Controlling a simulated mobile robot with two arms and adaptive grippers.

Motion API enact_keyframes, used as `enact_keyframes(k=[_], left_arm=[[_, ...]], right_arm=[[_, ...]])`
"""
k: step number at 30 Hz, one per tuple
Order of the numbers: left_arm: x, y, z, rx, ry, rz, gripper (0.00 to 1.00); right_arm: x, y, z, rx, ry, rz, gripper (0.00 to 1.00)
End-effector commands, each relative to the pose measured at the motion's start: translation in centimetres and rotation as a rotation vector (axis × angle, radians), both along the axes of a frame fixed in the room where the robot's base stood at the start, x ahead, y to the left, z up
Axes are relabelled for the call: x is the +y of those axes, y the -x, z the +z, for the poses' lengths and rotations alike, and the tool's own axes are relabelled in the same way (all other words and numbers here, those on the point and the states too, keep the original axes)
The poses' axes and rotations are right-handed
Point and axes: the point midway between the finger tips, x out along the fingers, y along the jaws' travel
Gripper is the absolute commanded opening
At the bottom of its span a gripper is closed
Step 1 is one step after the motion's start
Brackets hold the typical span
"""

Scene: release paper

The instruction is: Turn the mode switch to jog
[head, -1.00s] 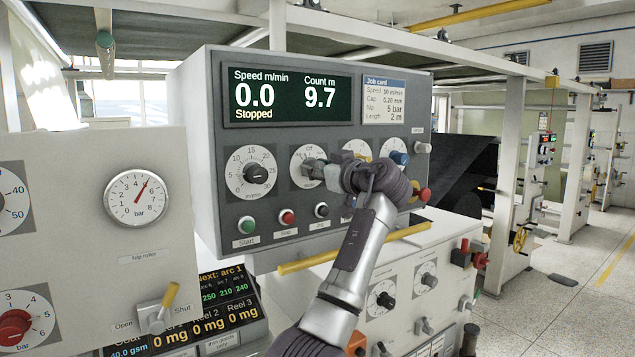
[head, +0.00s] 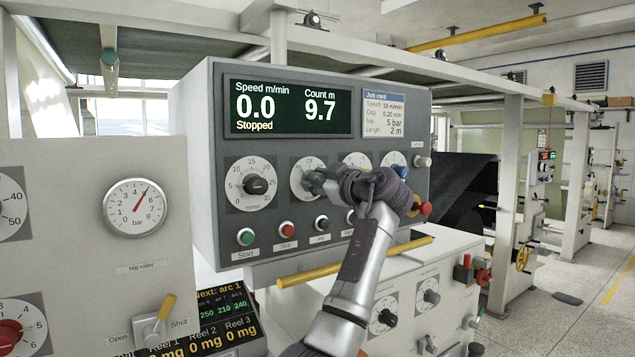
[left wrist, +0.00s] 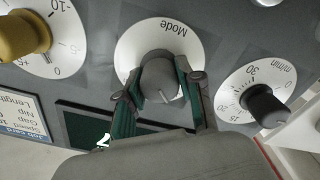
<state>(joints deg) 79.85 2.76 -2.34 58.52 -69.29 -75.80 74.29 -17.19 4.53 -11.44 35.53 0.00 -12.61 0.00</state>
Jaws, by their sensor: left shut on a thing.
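The mode switch is a grey knob (left wrist: 160,78) on a round white dial (left wrist: 135,50) marked "Mode", upside down in the left wrist view. Its white pointer line points down in that picture, away from the word. My left gripper (left wrist: 157,92) is shut on the knob, one green-lined finger on each side. In the head view the same dial (head: 300,178) sits right of the speed dial on the grey panel. There my left gripper (head: 316,181) covers the knob. The dial's position marks are mostly hidden. My right gripper is not in view.
The black speed knob (head: 256,186) is close on the left; a yellow knob (left wrist: 22,35) lies on the mode switch's other side. Start (head: 246,237) and stop (head: 286,230) buttons sit below. The display (head: 290,107) reads 0.0, 9.7, Stopped. A yellow bar (head: 355,262) runs under the panel.

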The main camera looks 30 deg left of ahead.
Motion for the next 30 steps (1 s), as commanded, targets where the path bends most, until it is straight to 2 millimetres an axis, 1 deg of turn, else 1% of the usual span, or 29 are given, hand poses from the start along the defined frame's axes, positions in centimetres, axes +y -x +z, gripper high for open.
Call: enact_keyframes(k=[5, 6, 8, 9, 10, 18, 21, 23, 26, 30], left_arm=[[0.0, 0.0, 0.1, -0.002, 0.0, -0.001, 0.01], [0.0, 0.0, 0.1, -0.002, 0.0, -0.001, 0.43], [0.0, 0.0, 0.1, -0.001, 0.0, -0.001, 0.53], [0.0, 0.0, 0.1, -0.001, 0.0, -0.001, 0.59], [0.0, 0.0, 0.1, -0.001, 0.0, -0.001, 0.62], [0.0, 0.0, 0.0, 0.001, -0.001, -0.001, 0.62], [-0.5, 0.2, 0.0, 0.0, -0.001, -0.002, 0.62], [-1.1, 0.4, 0.0, 0.0, -0.003, -0.002, 0.62], [-2.8, 1.0, 0.0, -0.001, -0.001, -0.004, 0.62], [-5.7, 2.2, 0.0, -0.001, -0.001, -0.004, 0.62]], right_arm=[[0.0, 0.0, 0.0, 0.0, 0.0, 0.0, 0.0], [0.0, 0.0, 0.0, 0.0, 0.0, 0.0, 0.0], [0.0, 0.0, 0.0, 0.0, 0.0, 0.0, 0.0], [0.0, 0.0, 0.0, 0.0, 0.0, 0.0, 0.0], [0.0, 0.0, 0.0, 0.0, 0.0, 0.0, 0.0], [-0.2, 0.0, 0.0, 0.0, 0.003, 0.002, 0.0], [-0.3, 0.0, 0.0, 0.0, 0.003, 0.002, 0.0], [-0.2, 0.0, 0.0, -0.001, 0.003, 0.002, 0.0], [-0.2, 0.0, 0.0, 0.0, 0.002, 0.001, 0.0], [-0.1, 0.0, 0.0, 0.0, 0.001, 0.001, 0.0]])
